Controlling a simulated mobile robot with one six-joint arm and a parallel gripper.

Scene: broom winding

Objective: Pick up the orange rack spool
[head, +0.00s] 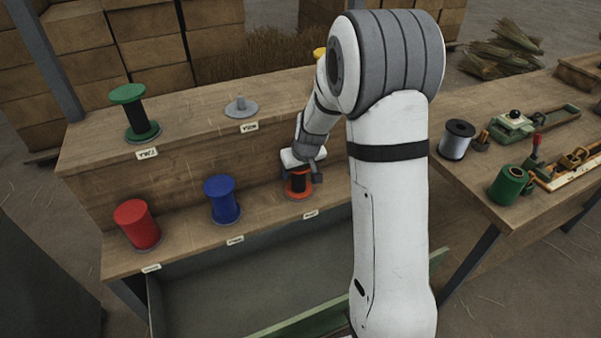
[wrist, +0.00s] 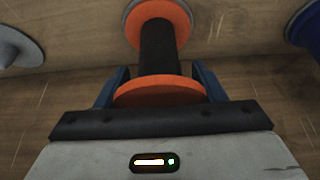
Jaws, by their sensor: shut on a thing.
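The orange rack spool (head: 299,192) has orange flanges and a dark core. It stands on the lower shelf of the wooden rack, at the right of the blue spool. My gripper (head: 303,172) is at its upper part, partly hidden by my arm. In the wrist view the orange spool (wrist: 158,50) runs away from the jaws, with its near flange between the two blue fingers. My gripper (wrist: 160,88) is shut on the spool there. The far flange appears close to the shelf; I cannot tell whether it touches.
A blue spool (head: 222,200) and a red spool (head: 137,224) stand on the lower shelf. A green spool (head: 134,112) and an empty grey holder (head: 240,107) are on the upper shelf. The workbench (head: 460,180) at right holds spools and tools.

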